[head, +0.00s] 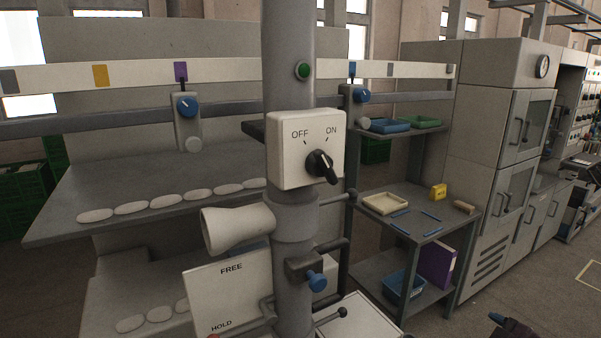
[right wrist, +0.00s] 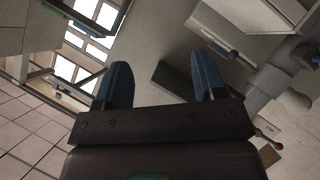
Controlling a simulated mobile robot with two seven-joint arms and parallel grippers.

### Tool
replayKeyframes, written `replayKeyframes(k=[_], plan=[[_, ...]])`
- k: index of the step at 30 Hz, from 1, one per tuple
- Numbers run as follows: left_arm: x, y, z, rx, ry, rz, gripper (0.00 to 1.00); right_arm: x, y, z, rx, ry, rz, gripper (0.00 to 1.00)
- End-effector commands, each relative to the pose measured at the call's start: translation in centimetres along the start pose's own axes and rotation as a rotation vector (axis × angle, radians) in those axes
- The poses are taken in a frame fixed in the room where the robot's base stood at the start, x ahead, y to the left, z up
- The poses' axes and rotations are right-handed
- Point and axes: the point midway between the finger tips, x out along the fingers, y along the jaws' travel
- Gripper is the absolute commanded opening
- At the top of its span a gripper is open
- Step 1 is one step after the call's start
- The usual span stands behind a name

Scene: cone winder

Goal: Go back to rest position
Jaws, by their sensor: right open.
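My right gripper (right wrist: 166,78) shows in the right wrist view, its two blue fingers spread wide with nothing between them. It is tilted in the air, clear of the machine. In the head view, a dark piece with a blue tip (head: 508,325) shows at the bottom right edge, probably part of my right arm. My left gripper is in neither view. The machine's grey column (head: 290,65) stands mid-picture in the head view. It carries a white switch box (head: 290,150) marked OFF and ON, with a black knob (head: 321,164), and a pale cone (head: 235,228).
A FREE/HOLD panel (head: 232,295) and a blue knob (head: 316,281) sit low by the column. Pale oval pieces lie on the left shelf (head: 75,205). A rack (head: 455,222) holds trays, a yellow block and a purple binder. Grey cabinets (head: 495,120) stand right. Floor is open at lower right.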

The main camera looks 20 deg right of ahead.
Motion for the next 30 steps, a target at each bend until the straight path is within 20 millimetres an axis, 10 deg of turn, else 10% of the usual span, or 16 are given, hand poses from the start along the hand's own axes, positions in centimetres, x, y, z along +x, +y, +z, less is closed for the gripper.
replayKeyframes(k=[7, 15, 21, 30], plan=[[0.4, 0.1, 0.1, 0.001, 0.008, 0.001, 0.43, -0.6, -14.8, 1.9, 0.209, -0.047, -0.113, 0.64], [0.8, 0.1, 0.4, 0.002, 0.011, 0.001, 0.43, -1.6, -28.5, -2.3, 0.427, -0.039, -0.231, 0.64], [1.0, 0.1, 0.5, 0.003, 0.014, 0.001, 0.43, -1.9, -33.0, -5.7, 0.542, -0.021, -0.268, 0.64], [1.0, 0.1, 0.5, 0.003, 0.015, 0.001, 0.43, -1.8, -33.4, -6.3, 0.568, -0.018, -0.266, 0.64]])
